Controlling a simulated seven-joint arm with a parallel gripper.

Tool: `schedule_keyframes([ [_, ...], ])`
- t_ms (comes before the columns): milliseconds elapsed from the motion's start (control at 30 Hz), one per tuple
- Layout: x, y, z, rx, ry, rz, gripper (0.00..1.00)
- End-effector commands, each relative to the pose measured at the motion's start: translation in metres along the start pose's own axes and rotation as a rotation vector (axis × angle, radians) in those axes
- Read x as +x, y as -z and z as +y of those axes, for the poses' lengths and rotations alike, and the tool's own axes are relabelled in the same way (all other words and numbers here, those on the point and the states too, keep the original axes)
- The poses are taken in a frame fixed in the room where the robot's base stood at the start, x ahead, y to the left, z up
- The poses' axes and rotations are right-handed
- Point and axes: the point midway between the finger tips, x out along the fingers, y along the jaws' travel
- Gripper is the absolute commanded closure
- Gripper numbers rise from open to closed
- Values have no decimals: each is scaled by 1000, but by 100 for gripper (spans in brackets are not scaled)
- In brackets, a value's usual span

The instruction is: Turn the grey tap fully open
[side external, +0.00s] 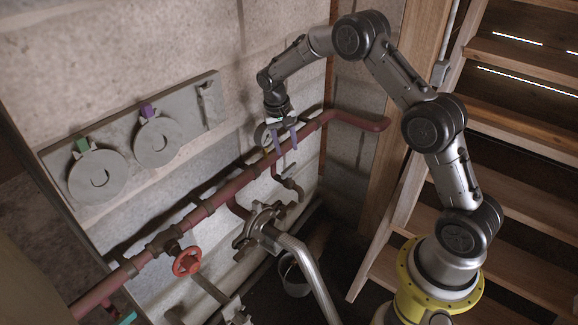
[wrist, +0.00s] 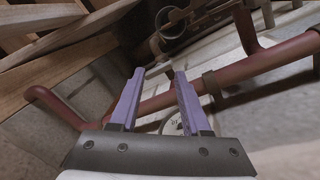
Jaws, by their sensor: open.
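A grey lobed metal fitting (side external: 262,226) stands on the lower branch pipe in the side external view, with a ribbed silver hose running down from it. It looks like the grey tap, but I cannot tell how far it is turned. My gripper (side external: 282,141) is open and empty, well above and behind this fitting, by the dark red pipe. In the wrist view, the two purple fingers of my gripper (wrist: 155,74) stand apart over the red pipe (wrist: 155,101). Dark grey round metal parts (wrist: 178,16) show beyond at the top; I cannot tell which fitting they are.
A red handwheel (side external: 187,261) sits lower left on the pipe (side external: 232,186). A wall board (side external: 190,108) holds two grey discs. A bucket (side external: 294,279) stands below; wooden stairs (side external: 520,140) rise at right.

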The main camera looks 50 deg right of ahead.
Motion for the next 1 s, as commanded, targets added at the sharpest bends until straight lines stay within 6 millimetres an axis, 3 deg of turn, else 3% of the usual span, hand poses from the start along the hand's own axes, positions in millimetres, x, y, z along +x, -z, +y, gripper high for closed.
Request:
schedule_keyframes([
  [100, -3, 14, -1, 344, 46, -26, 53],
  [333, -6, 48, 6, 864, 132, -102, 53],
  [433, 1, 62, 18, 906, 149, -111, 53],
  [667, 20, 62, 24, 915, 140, -117, 53],
  [1000, 83, 58, 13, 912, 138, -117, 53],
])
